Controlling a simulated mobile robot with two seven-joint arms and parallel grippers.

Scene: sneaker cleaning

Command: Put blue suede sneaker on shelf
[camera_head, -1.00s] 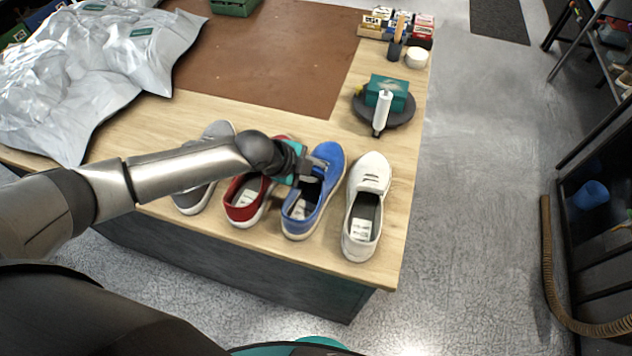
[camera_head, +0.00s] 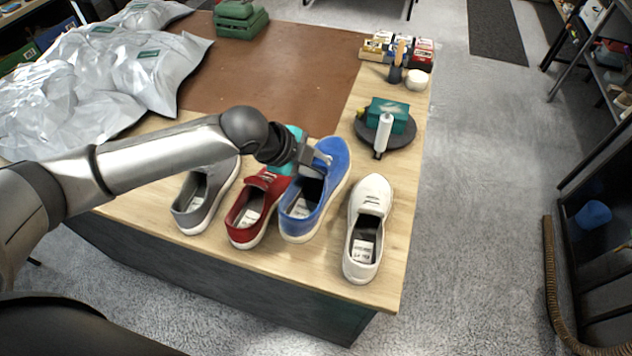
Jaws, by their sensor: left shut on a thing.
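The blue suede sneaker (camera_head: 331,188) is in the head view, between a red sneaker and a white one, toe pointing away from me. My left gripper (camera_head: 314,162) reaches over the grey and red sneakers and is shut on the blue sneaker's upper near its opening. The blue sneaker appears slightly raised above the table, though the gap is hard to judge. My right gripper is not in view. A metal shelf rack (camera_head: 603,62) with several items stands at the far right, across the floor.
A grey sneaker (camera_head: 207,196) and red sneaker (camera_head: 251,207) stand left of the blue one, a white sneaker (camera_head: 367,229) right. A white tube (camera_head: 383,133) and teal box (camera_head: 388,112) lie behind. Grey bags (camera_head: 110,70) cover the table's left.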

